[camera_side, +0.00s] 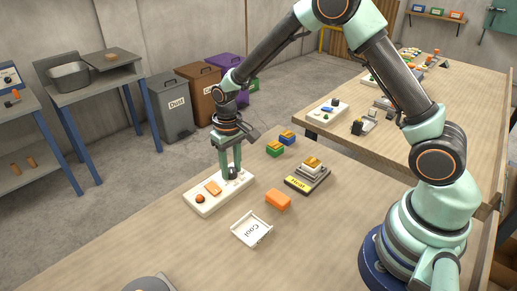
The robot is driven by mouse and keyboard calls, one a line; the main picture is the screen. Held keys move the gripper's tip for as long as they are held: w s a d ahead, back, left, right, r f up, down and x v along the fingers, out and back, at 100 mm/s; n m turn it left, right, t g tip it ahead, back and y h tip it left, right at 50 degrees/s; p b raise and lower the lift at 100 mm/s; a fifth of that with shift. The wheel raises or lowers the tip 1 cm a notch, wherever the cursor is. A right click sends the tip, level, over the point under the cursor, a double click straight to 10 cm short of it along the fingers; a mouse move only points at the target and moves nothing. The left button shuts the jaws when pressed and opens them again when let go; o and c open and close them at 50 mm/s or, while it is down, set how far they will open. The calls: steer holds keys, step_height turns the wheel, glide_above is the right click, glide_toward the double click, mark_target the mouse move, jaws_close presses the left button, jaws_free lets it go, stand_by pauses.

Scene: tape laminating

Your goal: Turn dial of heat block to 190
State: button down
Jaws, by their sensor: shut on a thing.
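My gripper (231,172) points straight down at a white control panel (207,207) on the near table. Its fingers are shut on a small dark dial (233,174) at the panel's far right part. The dial's scale and number are too small to read. The panel also has an orange rocker switch (212,187) and a round orange-red button (200,199). The heat block (297,184), dark with a yellow label, stands to the right of the panel with a light plate and a yellow piece on top.
An orange block (278,201) and a white tray (248,232) marked "Cool" lie in front. Green-and-yellow (275,149) and blue-and-yellow (287,138) blocks stand behind. A grey rounded object (150,284) is at the front edge. The left front of the table is clear.

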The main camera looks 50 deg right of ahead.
mark_target(231, 170)
steer(key=m, duration=0.5)
steer(key=shift+r+m, duration=0.1)
steer(key=shift+m, duration=0.3)
stand_by(0.4)
steer(key=c, duration=0.5)
jaws_free()
step_height(231, 170, up, 12)
